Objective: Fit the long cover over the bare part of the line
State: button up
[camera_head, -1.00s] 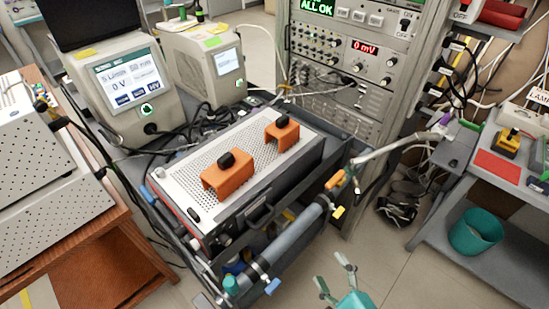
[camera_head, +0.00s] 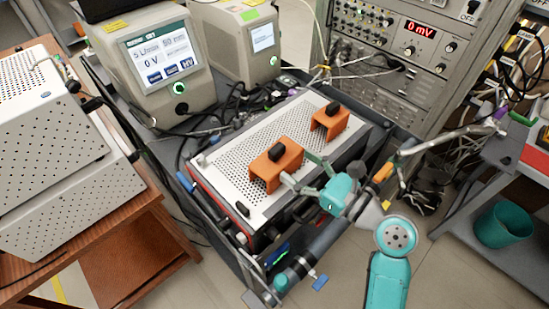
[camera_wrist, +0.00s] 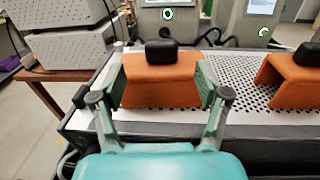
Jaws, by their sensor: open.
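Two orange covers with black knobs stand on a perforated white top. The longer-looking cover (camera_head: 264,173) is on the left, and the shorter cover (camera_head: 330,122) is behind it to the right. My gripper (camera_head: 298,167) is open beside the longer cover's right end. In the wrist view, my gripper (camera_wrist: 162,94) has one finger at each side of that cover (camera_wrist: 160,73); I cannot tell whether they touch it. The other cover (camera_wrist: 292,75) is farther right. The line, a grey pipe (camera_head: 322,243), runs along the cart's front, partly hidden by my arm.
The perforated white top (camera_head: 232,165) belongs to a box on a cluttered cart. Instruments with screens (camera_head: 155,62) and cables stand behind. A rack (camera_head: 400,75) rises at the back right. A teal bin (camera_head: 502,226) sits at the right.

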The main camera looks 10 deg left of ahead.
aim_at(281, 154)
jog(key=shift+x, duration=3.55)
jog(key=shift+w, duration=0.1)
jog(key=c, duration=1.4)
